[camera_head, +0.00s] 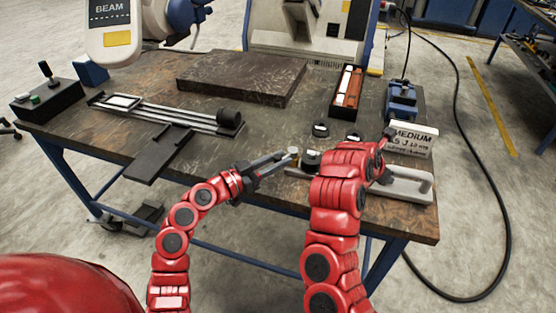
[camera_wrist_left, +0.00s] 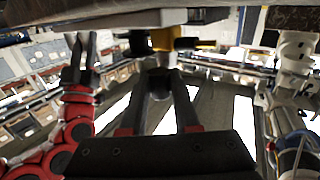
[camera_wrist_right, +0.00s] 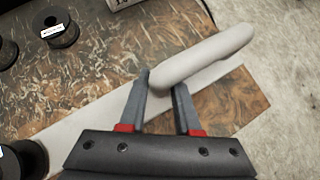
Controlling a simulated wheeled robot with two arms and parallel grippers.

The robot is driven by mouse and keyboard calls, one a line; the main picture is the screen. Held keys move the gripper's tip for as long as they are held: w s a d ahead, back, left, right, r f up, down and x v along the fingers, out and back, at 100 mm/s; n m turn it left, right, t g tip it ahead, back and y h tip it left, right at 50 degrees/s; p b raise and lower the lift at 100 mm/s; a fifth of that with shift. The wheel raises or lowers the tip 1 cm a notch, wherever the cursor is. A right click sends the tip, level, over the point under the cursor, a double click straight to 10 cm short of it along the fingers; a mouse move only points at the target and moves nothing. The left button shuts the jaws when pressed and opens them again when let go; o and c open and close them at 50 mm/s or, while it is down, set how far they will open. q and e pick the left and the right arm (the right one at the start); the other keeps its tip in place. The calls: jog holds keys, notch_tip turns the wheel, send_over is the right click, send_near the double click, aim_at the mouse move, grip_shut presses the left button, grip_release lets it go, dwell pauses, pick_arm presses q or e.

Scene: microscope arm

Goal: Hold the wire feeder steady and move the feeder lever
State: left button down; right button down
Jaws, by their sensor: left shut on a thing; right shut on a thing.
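The wire feeder appears to be the pale flat base (camera_head: 405,192) at the table's front right edge, largely hidden behind my right arm. Its thick grey, rounded lever (camera_wrist_right: 215,50) runs over the pale plate (camera_wrist_right: 100,130) in the right wrist view. My right gripper (camera_wrist_right: 165,82) is shut on the lever's near end, a finger on each side. My left gripper (camera_head: 285,158) reaches the feeder's left end at the table edge. In the left wrist view it (camera_wrist_left: 162,82) is shut on a dark upright piece below a brass-coloured fitting (camera_wrist_left: 163,38), seemingly part of the feeder.
Dark spools (camera_wrist_right: 58,28) stand close beside the feeder. A "MEDIUM" label block (camera_head: 412,140), a blue device (camera_head: 402,100) and a red-and-white tray (camera_head: 347,92) stand behind. A slide rail (camera_head: 170,113) and dark slab (camera_head: 240,75) lie left and back.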

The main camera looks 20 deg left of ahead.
jog(key=shift+d+r, duration=0.1)
pick_arm(q)
jog(key=c, duration=0.7)
grip_release()
jog(key=shift+r, duration=0.1)
jog(key=shift+o, duration=0.2)
jog(key=v, duration=1.2)
pick_arm(e)
jog(key=c, duration=0.5)
grip_release()
jog(key=shift+c, duration=0.2)
